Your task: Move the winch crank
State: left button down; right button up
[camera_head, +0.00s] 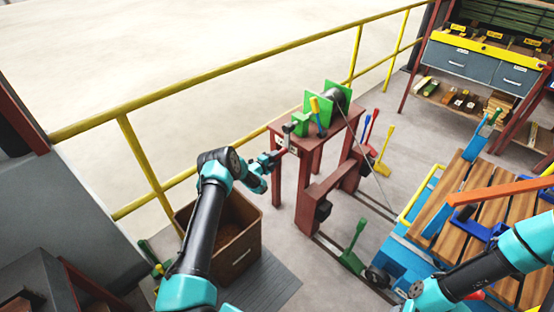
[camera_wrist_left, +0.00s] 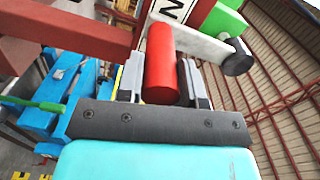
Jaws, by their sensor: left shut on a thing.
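The winch (camera_head: 342,90), with bright green side plates and a dark drum, sits on a dark red stand (camera_head: 313,143). Its crank (camera_head: 288,137) is on the side facing my left arm. In the left wrist view the crank has a red cylindrical handle (camera_wrist_left: 160,62) and a pale flat arm (camera_wrist_left: 200,43), which runs right to a dark round end (camera_wrist_left: 237,57). My left gripper (camera_head: 276,157) is shut on the red handle; its grey fingers (camera_wrist_left: 160,80) lie on both sides of it. My right gripper is out of view; only part of that arm shows at lower right.
A yellow railing (camera_head: 240,65) runs behind the stand. A brown open box (camera_head: 240,250) stands below my left arm. A cable runs from the drum toward a blue frame with wooden slats (camera_head: 460,190) at right. Several coloured levers (camera_head: 384,150) stand beside the stand.

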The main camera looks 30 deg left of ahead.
pick_arm(q)
jog(key=shift+a, duration=0.1)
jog(key=c, duration=0.8)
grip_release()
jog(key=v, duration=1.7)
jog(key=shift+s, duration=0.2)
